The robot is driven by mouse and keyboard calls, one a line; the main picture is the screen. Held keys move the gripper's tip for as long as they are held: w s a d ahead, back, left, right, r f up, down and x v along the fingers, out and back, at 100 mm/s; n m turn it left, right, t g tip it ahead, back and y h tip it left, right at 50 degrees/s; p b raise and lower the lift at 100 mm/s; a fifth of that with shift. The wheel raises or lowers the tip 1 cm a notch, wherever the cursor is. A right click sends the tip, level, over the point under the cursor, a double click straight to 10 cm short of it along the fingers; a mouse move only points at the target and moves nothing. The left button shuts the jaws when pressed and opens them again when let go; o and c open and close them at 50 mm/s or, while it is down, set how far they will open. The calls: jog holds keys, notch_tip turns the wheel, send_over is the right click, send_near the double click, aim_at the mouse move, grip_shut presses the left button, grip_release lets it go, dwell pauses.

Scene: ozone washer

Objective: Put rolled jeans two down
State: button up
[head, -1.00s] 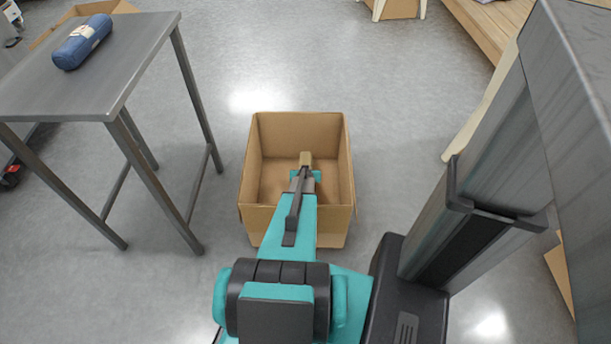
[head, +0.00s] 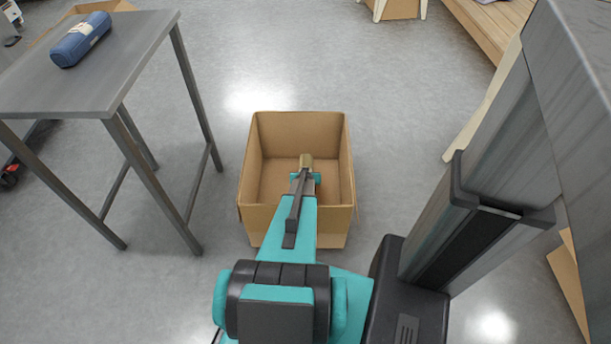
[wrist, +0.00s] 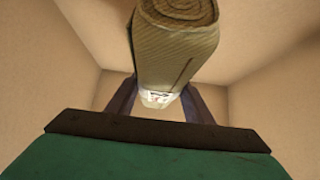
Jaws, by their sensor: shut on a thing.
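My gripper (wrist: 160,108) is shut on a rolled pair of olive-tan jeans (wrist: 177,50) with a pale printed label. The spiral end of the roll points toward the top of the wrist view. In the head view only a small tip of the olive roll (head: 306,160) shows past my arm. The gripper is over or within the open cardboard box (head: 250,212), and the box walls surround the roll in the wrist view. I cannot tell whether the roll touches the box floor. A blue rolled pair of jeans (head: 80,40) with a pale band lies on the grey table.
The grey metal table (head: 75,92) stands left of the box, its legs apart from it. A wooden platform (head: 490,22) is at the upper right. Another cardboard box (head: 398,8) is at the back. The floor behind the box is clear.

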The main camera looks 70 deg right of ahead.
jog(key=shift+f, duration=0.1)
jog(key=o, duration=1.4)
jog(key=shift+r, duration=0.25)
jog(key=shift+r+p, duration=0.4)
jog(key=shift+p, duration=0.25)
jog(key=shift+v, duration=6)
